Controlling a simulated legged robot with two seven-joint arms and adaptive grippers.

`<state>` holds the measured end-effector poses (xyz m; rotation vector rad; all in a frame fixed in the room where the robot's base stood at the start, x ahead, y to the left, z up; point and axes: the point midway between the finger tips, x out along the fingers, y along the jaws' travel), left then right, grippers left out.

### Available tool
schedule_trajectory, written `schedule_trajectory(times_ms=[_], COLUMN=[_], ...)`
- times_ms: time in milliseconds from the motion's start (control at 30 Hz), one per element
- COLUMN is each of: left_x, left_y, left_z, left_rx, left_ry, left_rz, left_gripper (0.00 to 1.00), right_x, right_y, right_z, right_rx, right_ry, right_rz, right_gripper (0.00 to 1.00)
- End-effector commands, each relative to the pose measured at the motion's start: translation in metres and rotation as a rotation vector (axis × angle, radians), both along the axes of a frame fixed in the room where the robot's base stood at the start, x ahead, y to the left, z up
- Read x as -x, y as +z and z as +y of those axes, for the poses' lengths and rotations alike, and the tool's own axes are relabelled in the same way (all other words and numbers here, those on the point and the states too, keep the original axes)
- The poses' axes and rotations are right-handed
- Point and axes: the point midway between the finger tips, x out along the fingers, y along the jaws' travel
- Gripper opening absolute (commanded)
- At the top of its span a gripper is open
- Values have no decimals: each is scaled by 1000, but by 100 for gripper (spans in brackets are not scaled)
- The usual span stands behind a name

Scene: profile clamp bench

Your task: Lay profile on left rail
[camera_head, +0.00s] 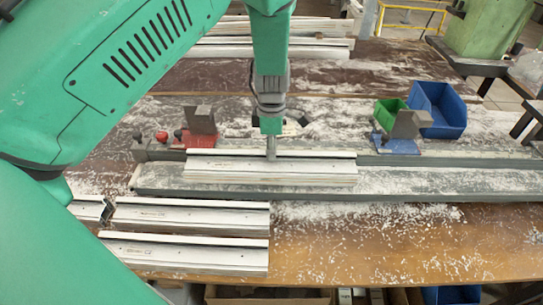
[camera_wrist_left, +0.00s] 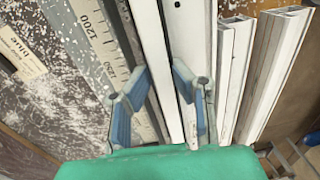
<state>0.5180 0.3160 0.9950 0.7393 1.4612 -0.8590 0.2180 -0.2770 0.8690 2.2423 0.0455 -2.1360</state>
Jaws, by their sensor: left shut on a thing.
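A white profile (camera_head: 230,171) lies lengthwise along the long grey rail (camera_head: 420,181), over its left part. I cannot tell whether it rests on the rail or hangs just above it. My left gripper (camera_head: 271,149) points down at the profile's back edge, a little right of its middle. In the left wrist view, the fingers of my left gripper (camera_wrist_left: 163,105) stand on either side of a strip of the profile (camera_wrist_left: 150,40), shut on it. The rail's printed scale (camera_wrist_left: 97,38) runs beside it. My right gripper is not in view.
More white profiles (camera_head: 190,218) lie on the wooden table in front of the rail, at the left. A red clamp (camera_head: 199,138) and a blue clamp (camera_head: 400,146) stand behind the rail. Blue (camera_head: 437,110) and green (camera_head: 388,112) bins stand at the back right. The front right is clear.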

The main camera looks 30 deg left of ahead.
Motion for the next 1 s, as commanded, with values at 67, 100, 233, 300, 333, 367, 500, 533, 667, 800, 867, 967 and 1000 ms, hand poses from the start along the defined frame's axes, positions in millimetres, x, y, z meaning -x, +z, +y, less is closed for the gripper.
schedule_trajectory(times_ms=[67,100,233,300,333,367,500,533,667,800,867,967,1000], left_x=[0,-1,-1,-1,-1,-1,-1,0,0,-1,-1,-2,-3], left_y=[-10,-15,-27,-27,-27,-27,-28,-29,-28,-28,-27,-21,-16], left_z=[0,1,3,4,4,4,5,4,3,3,2,3,3], left_rx=[1,1,2,2,3,3,4,4,2,1,1,1,2], left_ry=[0,0,1,1,1,1,1,1,1,1,1,0,0], left_rz=[1,0,-2,-2,-3,-3,-3,0,0,0,0,-2,-2], left_gripper=[0,0,0,0,0,0,0,25,39,39,39,39,39], right_x=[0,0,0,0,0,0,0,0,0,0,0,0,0], right_y=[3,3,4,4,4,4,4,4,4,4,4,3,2], right_z=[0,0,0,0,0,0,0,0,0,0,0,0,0], right_rx=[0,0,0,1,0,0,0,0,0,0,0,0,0], right_ry=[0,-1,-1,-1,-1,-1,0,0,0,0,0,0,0], right_rz=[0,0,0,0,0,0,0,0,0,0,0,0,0], right_gripper=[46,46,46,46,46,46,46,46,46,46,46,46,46])
